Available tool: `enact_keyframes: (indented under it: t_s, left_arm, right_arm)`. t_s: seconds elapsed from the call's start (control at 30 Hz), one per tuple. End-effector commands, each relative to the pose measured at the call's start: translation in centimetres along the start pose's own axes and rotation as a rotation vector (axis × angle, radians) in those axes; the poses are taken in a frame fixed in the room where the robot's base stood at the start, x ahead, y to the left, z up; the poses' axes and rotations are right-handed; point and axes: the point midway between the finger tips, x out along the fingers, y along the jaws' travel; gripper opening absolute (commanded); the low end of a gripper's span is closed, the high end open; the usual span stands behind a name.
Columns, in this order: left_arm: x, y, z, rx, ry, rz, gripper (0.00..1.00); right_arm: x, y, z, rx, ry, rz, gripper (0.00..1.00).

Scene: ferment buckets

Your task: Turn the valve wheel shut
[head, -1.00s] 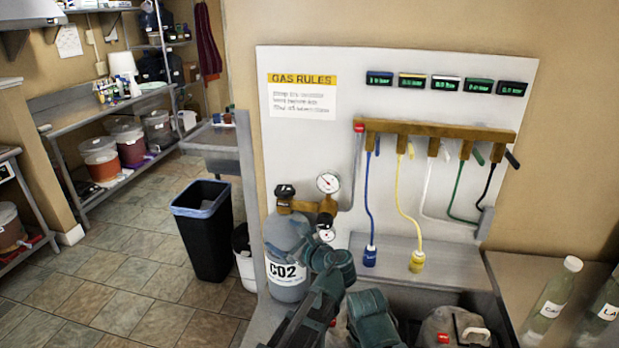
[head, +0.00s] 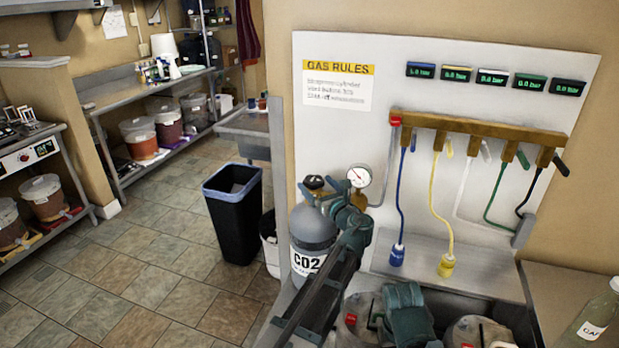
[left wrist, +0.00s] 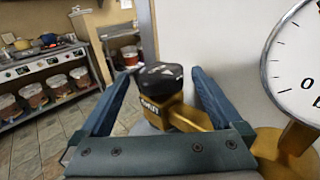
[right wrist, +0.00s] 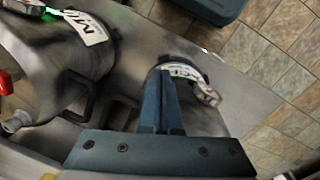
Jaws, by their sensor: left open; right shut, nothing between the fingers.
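The valve wheel (head: 314,183) is a black knob on top of the grey CO2 cylinder (head: 308,228). In the left wrist view the wheel (left wrist: 160,78) shows dark with a worn top, on a brass valve body (left wrist: 182,113). My left gripper (head: 330,190) is open at the cylinder's top. Its two blue fingers stand on either side of the wheel, with a visible gap on each side. My right gripper (right wrist: 166,78) is shut and empty, pointing at the metal kegs, away from the wheel.
A pressure gauge (head: 360,177) sits close right of the wheel. Hoses hang from a brass manifold (head: 470,130) on the white panel. A metal keg (right wrist: 60,65) lies left of my right gripper. A black bin (head: 232,215) stands left of the cylinder; the floor beyond is clear.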

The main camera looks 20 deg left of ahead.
Motion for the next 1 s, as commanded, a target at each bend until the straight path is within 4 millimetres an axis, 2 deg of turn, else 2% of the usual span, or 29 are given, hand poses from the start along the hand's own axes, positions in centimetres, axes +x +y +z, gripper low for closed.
enact_keyframes:
  t_s: [0.03,0.1,0.3,0.5,0.77,1.0]
  left_arm:
    - [1.2,-0.2,0.0,0.0,0.0,0.003,1.0]
    - [2.4,-0.1,0.0,0.0,0.0,0.002,1.0]
    - [4.6,-0.1,0.0,-0.001,0.0,0.001,1.0]
    - [5.4,0.0,0.0,-0.001,0.0,0.0,1.0]
    - [5.4,0.0,0.0,-0.001,0.0,0.0,1.0]
    - [5.4,0.0,0.0,-0.001,0.0,0.0,0.57]
  right_arm:
    - [0.0,0.0,0.0,0.0,0.0,0.0,0.0]
    - [0.0,0.0,0.0,0.0,0.0,0.0,0.0]
    - [0.0,0.0,0.0,0.0,0.0,0.0,0.0]
    - [0.0,0.0,0.0,0.0,0.0,0.0,0.0]
    - [0.0,0.0,0.0,0.0,0.0,0.0,0.0]
    - [0.0,0.0,0.0,0.0,0.0,0.0,0.0]
